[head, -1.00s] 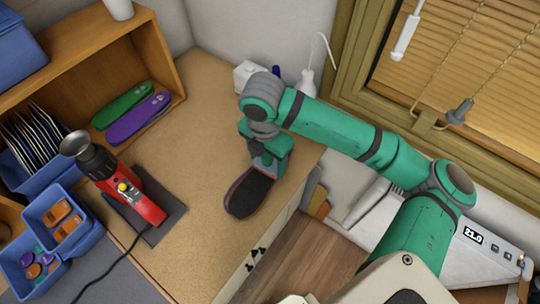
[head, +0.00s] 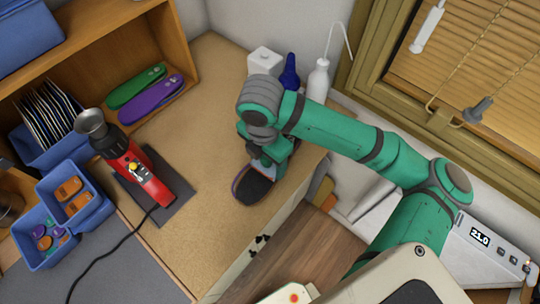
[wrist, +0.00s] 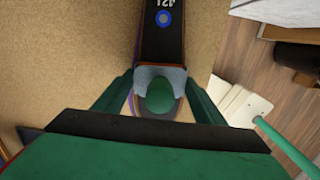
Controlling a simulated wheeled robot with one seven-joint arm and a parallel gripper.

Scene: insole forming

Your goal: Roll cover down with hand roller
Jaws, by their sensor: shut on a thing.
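The insole with its black cover (head: 255,187) lies on the bench near its right edge, with a thin coloured rim showing. In the wrist view the cover (wrist: 163,45) runs up from between my fingers, bearing white digits and a blue ring. My gripper (head: 268,160) is over the far part of the insole. In the wrist view my gripper (wrist: 160,88) is shut on a green rounded piece (wrist: 160,97), which looks like the hand roller's handle end.
A red heat tool (head: 140,178) stands on a dark pad at left, its cable trailing forward. Blue bins (head: 48,255) and a wooden shelf (head: 190,75) with green and purple insoles border the bench. A white bottle (head: 318,82) and blue bottle (head: 290,72) stand behind my arm.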

